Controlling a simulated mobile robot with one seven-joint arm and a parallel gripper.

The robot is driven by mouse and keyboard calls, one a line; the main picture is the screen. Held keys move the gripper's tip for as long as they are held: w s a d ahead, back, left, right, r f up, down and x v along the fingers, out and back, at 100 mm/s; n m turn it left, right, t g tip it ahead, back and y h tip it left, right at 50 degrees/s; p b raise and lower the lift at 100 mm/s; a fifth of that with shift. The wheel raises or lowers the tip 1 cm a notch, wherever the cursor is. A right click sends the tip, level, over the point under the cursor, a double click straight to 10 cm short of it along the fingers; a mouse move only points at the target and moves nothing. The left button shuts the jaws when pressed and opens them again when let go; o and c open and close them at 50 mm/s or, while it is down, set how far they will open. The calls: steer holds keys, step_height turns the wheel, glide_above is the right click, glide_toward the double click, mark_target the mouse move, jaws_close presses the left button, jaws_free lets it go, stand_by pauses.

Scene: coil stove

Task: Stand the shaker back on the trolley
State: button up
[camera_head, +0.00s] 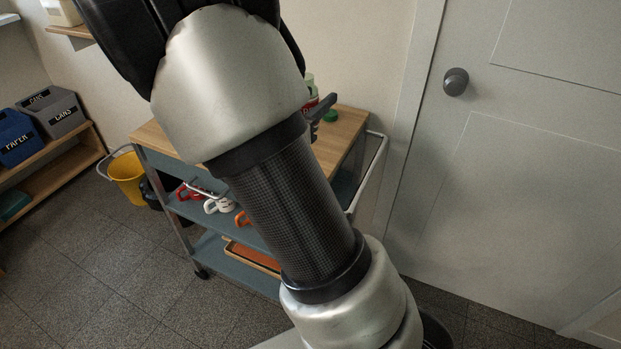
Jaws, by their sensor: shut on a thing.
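The trolley (352,120) has a wooden top and blue-grey lower shelves, and stands in the middle behind my arm. My gripper (323,106) shows only in part, as dark grey finger parts past the edge of my arm, over the trolley top. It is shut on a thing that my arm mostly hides. A small red and white piece (311,103) shows beside the fingers; it appears to be part of the shaker, but I cannot tell its full shape or tilt. I cannot see whether it touches the trolley top.
A pale green item (309,80) and a small green round thing (330,116) show near the gripper. A yellow bucket (127,178) is left, a closed door (520,150) right.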

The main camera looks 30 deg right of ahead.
steer(key=shift+m+g+h, duration=0.4)
steer(key=shift+m+g, duration=0.3)
steer(key=shift+m, duration=0.1)
steer(key=shift+s+d+f+b, duration=0.1)
steer(key=shift+s+f+b, duration=0.4)
steer(key=shift+f, duration=1.35)
steer(key=shift+s+d+f+b, duration=0.15)
steer(key=shift+f+b, duration=0.65)
steer(key=shift+f, duration=1.05)
steer(key=shift+s+d+f+b, duration=0.15)
steer(key=shift+f+b, duration=0.5)
steer(key=shift+f, duration=1.2)
steer(key=shift+f, duration=0.15)
steer(key=o, duration=1.2)
steer(key=shift+o, duration=0.2)
